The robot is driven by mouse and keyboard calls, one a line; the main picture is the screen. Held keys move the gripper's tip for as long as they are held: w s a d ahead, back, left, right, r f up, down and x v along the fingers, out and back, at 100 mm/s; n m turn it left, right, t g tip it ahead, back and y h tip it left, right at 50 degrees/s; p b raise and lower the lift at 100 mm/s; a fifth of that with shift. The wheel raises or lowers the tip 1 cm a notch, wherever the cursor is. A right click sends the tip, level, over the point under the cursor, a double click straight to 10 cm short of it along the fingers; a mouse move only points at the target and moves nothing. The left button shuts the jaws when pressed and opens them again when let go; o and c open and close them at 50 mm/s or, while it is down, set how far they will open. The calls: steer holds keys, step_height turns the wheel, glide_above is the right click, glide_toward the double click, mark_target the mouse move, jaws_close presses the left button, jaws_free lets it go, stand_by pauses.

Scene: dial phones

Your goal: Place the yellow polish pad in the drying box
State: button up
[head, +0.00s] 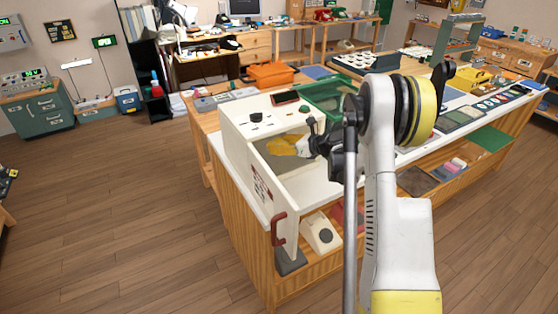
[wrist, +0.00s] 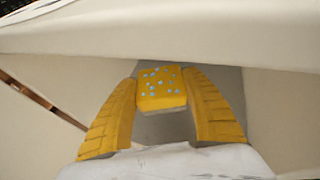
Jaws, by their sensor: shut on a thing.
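The yellow polish pad (wrist: 162,88) has pale blue dots on top and a greyish underside. It sits between the two yellow fingers of my gripper (wrist: 163,82) in the wrist view, and the gripper is shut on it. In the head view my gripper (head: 286,146) reaches in from the right to the inside of a white drying box (head: 241,121) on the counter. The pad cannot be told apart from the yellow fingers there. The box's front door (head: 264,193), with a label and red handle, stands open. In the wrist view pale walls and a grey floor surround the pad; whether it touches the floor is unclear.
An orange case (head: 271,74) stands behind the box. A white dial phone (head: 321,233) sits on the shelf below. The wooden floor (head: 110,220) at left is clear.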

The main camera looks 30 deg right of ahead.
mark_target(279, 163)
step_height(279, 163, down, 6)
steer(key=b, duration=0.3)
steer(key=shift+w+f, duration=0.15)
steer(key=shift+r, duration=0.2)
steer(key=shift+f, duration=0.15)
steer(key=o, duration=1.1)
